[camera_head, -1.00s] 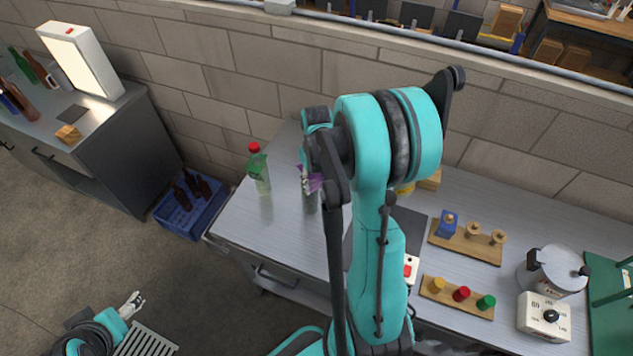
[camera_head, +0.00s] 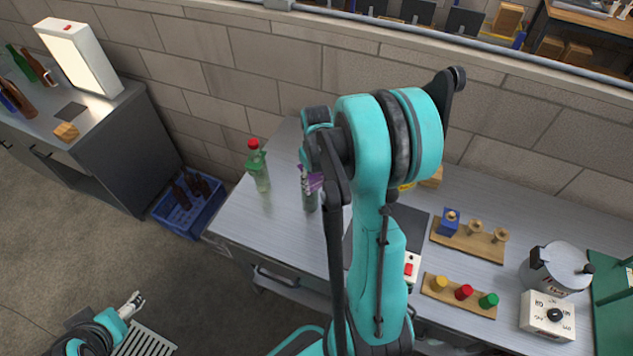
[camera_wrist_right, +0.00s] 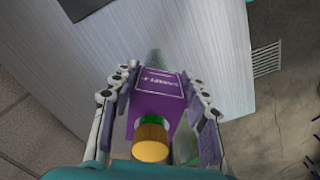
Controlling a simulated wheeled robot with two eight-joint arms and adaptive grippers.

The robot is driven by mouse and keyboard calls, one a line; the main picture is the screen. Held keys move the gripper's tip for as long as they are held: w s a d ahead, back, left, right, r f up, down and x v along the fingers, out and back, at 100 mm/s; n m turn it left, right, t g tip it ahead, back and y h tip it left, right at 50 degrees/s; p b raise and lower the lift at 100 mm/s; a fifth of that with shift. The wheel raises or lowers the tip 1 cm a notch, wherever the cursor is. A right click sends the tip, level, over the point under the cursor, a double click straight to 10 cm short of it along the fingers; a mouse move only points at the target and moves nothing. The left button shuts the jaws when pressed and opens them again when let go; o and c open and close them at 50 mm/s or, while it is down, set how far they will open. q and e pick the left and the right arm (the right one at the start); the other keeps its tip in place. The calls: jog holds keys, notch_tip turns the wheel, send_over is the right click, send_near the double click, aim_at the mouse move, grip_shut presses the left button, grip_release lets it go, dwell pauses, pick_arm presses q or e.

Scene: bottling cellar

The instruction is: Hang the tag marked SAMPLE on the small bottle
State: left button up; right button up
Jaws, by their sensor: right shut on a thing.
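My right gripper (camera_wrist_right: 160,105) is shut on a purple tag (camera_wrist_right: 158,92), with a finger on each side of it. The tag's lettering is turned and too blurred to read surely. A gold cylinder (camera_wrist_right: 152,140) shows at the tag's near side; I cannot tell if it is a cap or part of the tag. A grey-green bottle (camera_head: 310,202) stands upright under the tag (camera_head: 316,181) in the head view. Whether the tag is around its neck is hidden. My left gripper (camera_head: 134,300) is low over the floor, its fingers too small to judge.
A green bottle with a red cap (camera_head: 258,170) stands to the left on the bench (camera_head: 245,215). At right are wooden peg boards (camera_head: 468,242), a cooker-like pot (camera_head: 560,268) and a dial box (camera_head: 547,316). A blue crate (camera_head: 190,215) sits on the floor.

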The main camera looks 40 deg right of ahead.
jog(key=o, duration=0.7)
dwell(0.4)
jog(key=shift+r, duration=0.2)
jog(key=shift+r+p, duration=2.85)
jog(key=shift+r, duration=1)
jog(key=s+a+f+t+b, duration=0.2)
jog(key=a+f+b, duration=0.1)
jog(key=a+b, duration=0.3)
jog(key=s+a+f+n+t+b, duration=0.1)
jog(key=s+a+f+t+b, duration=0.1)
jog(key=a+b, duration=0.5)
jog(key=s+a+f+t+b, duration=0.3)
jog(key=a+f+b, duration=0.1)
jog(key=a+b, duration=0.3)
jog(key=shift+s+a+n+b, duration=0.1)
jog(key=shift+n+b, duration=0.3)
jog(key=shift+b, duration=0.05)
